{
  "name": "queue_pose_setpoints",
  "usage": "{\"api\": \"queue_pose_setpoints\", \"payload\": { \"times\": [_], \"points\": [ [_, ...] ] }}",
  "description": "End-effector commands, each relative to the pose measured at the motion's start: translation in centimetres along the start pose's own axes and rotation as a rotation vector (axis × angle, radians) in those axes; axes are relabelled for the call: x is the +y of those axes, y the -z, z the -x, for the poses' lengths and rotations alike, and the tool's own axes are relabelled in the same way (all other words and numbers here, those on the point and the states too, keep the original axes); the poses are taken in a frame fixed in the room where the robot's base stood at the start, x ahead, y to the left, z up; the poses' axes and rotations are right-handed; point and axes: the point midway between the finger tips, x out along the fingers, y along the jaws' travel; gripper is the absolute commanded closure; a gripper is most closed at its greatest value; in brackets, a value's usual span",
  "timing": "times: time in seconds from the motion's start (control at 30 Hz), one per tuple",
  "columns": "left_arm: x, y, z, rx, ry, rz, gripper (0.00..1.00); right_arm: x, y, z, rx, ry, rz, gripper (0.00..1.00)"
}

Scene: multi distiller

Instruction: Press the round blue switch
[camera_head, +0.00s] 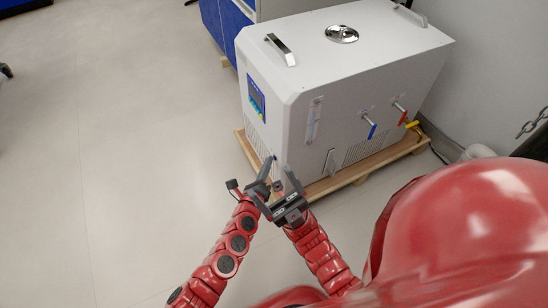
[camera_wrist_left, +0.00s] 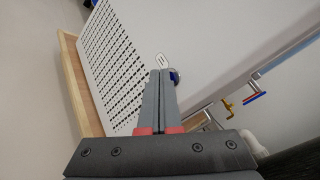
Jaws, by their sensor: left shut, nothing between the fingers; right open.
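The round blue switch (camera_wrist_left: 176,77) shows in the left wrist view as a small dark blue piece on the white machine's panel. It is partly hidden behind the fingertips, just under a small white oval label (camera_wrist_left: 162,60). My left gripper (camera_wrist_left: 161,73) is shut and empty, its tips overlapping the switch's edge in view; I cannot tell whether they touch it. In the head view, my left gripper (camera_head: 268,165) is at the machine's lower front corner, and the switch is not visible there. My right gripper (camera_head: 279,188) is open and empty, close beside and below the left one.
The white machine (camera_head: 330,75) stands on a wooden pallet (camera_head: 345,178). Its right face has taps with blue (camera_head: 372,131), red (camera_head: 403,118) and yellow (camera_head: 412,125) handles. A small screen panel (camera_head: 256,98) is on its left face. The floor to the left is clear.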

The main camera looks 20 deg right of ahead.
Motion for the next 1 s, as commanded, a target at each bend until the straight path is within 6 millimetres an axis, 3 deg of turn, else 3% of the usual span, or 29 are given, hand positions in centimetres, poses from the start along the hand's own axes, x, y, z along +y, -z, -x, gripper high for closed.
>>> {"api": "queue_pose_setpoints", "payload": {
  "times": [0.83, 1.0],
  "points": [
    [0.7, -0.6, 0.9, 0.001, -0.001, 0.0, 1.0, 0.0, 0.0, 0.1, 0.0, 0.0, 0.0, 0.21],
    [1.5, -1.4, 1.9, -0.001, -0.001, -0.002, 1.0, -0.1, 0.0, 0.3, 0.0, 0.0, 0.0, 0.21]
  ]
}}
